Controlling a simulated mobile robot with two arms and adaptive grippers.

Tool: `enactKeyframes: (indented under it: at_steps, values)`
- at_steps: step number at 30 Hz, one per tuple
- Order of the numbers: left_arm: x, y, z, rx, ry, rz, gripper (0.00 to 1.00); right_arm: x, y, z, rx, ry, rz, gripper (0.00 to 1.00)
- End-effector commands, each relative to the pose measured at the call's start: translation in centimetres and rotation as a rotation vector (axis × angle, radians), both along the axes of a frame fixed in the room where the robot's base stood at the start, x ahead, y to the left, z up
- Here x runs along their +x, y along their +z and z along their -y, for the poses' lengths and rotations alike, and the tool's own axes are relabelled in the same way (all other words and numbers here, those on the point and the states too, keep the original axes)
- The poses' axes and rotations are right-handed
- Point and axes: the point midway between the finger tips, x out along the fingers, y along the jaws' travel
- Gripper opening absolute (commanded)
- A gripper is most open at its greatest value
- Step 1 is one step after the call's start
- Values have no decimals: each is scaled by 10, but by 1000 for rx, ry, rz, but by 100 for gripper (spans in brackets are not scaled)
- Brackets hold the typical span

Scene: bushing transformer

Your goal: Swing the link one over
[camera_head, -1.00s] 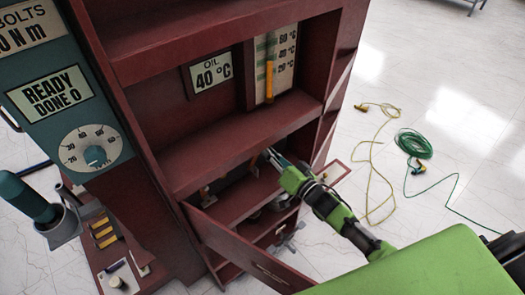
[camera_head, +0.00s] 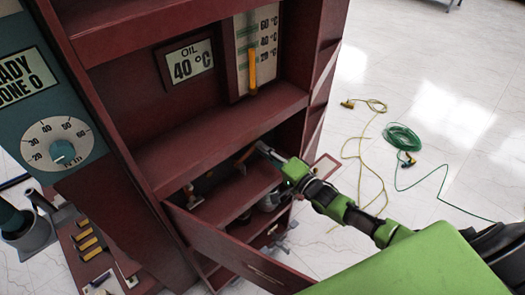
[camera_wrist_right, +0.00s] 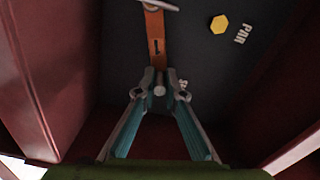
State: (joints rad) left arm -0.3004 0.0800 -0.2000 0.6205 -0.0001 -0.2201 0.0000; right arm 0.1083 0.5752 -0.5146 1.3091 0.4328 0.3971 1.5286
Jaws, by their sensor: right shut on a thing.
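The link is a copper-orange strip (camera_wrist_right: 154,40) against the dark panel inside the red cabinet. In the right wrist view its far end sits under a pale metal piece, and its near end lies at my fingertips. My right gripper (camera_wrist_right: 160,82) is shut on the link's near end, around a small round pin or knob. In the head view my right gripper (camera_head: 264,150) reaches into the lower compartment, beside a brownish strip (camera_head: 246,154). The inside is partly hidden by the shelf above. My left gripper is not in view.
A red door panel (camera_head: 235,250) stands open below my right arm. A yellow hexagon mark (camera_wrist_right: 219,24) is on the panel right of the link. Yellow cable (camera_head: 365,150) and green cable (camera_head: 403,138) lie on the floor to the right.

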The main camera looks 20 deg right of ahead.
Motion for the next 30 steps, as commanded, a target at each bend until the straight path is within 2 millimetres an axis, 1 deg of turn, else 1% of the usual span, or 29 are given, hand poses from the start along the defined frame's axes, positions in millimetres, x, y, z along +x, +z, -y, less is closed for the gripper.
enactKeyframes:
  at_steps: [16,17,18,19,30]
  values:
    - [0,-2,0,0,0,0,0,2,0,2,24,-3,-6,0]
    - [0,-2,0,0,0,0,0,2,0,2,24,-3,-6,15]
    - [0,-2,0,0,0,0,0,2,0,2,24,-3,-6,25]
    - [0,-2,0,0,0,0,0,2,0,2,23,-3,-6,27]
    - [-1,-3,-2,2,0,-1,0,-1,-2,2,23,-1,-8,27]
